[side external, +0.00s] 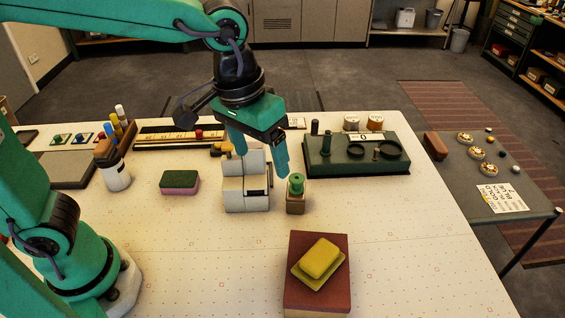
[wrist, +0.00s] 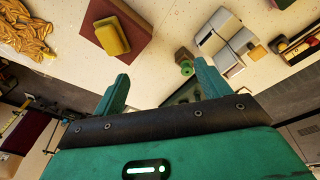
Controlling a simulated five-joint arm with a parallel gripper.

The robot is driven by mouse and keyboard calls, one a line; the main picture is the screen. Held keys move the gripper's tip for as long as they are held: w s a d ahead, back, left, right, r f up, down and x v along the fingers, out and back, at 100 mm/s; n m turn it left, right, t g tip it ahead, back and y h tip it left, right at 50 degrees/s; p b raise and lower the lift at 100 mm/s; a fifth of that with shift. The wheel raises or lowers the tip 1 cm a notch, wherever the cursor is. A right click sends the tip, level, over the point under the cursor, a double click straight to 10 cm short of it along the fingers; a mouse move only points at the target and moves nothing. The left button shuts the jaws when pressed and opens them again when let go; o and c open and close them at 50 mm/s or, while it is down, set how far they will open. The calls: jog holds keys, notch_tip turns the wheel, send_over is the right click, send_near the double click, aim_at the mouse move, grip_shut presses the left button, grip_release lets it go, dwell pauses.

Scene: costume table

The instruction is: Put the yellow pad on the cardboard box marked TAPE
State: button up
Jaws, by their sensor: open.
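The yellow pad (side external: 321,257) is a rounded block lying on a flat olive-yellow piece, on top of a reddish-brown box (side external: 318,300) at the front of the table. The wrist view also shows the pad (wrist: 112,36) and the box (wrist: 138,36). I can read no TAPE marking on this box or on any other, so I cannot tell which is the marked one. My gripper (side external: 262,162) is open and empty, pointing down over the middle of the table, behind and left of the pad and apart from it. The wrist view shows both fingers (wrist: 161,80) with nothing between them.
A grey-white block device (side external: 246,190) and a small brown block with a green knob (side external: 296,190) stand near my gripper. A pink and green sponge (side external: 180,183) lies left. A dark green case (side external: 350,160) stands behind right. The table's front right is clear.

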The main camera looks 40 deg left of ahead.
jog(key=s+a+t, duration=0.2)
jog(key=s+a, duration=0.2)
jog(key=a, duration=0.5)
jog(key=s+a+t+y, duration=0.1)
jog(key=s+a, duration=0.2)
jog(key=a, duration=0.6)
jog(key=shift+s+a+f+t, duration=0.15)
jog(key=shift+s+f+t, duration=0.25)
